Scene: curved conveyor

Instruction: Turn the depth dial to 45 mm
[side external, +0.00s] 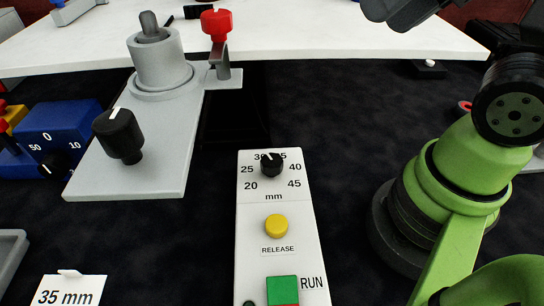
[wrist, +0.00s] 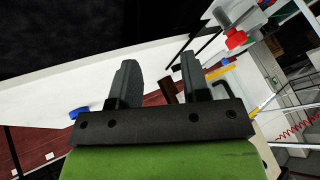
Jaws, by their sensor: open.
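The depth dial (side external: 271,166) is a small black knob on a white control panel (side external: 252,215) in the side external view. Its printed scale runs from 20 to 45 with "mm" below. The white mark on the knob points up and slightly left, near 30; the knob partly covers the 30 and 35. The 45 is at the lower right of the dial. My gripper (side external: 402,12) is at the top right of that view, partly cut off, well away from the dial. In the wrist view my gripper (wrist: 157,75) is open with nothing between its fingers.
A yellow RELEASE button (side external: 276,226) and a green RUN button (side external: 282,289) sit below the dial. A grey plate (side external: 160,165) with a larger black knob (side external: 119,135) and a red-topped clamp (side external: 217,25) stands left. A card (side external: 68,292) reads "35 mm". A blue box (side external: 60,130) is far left.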

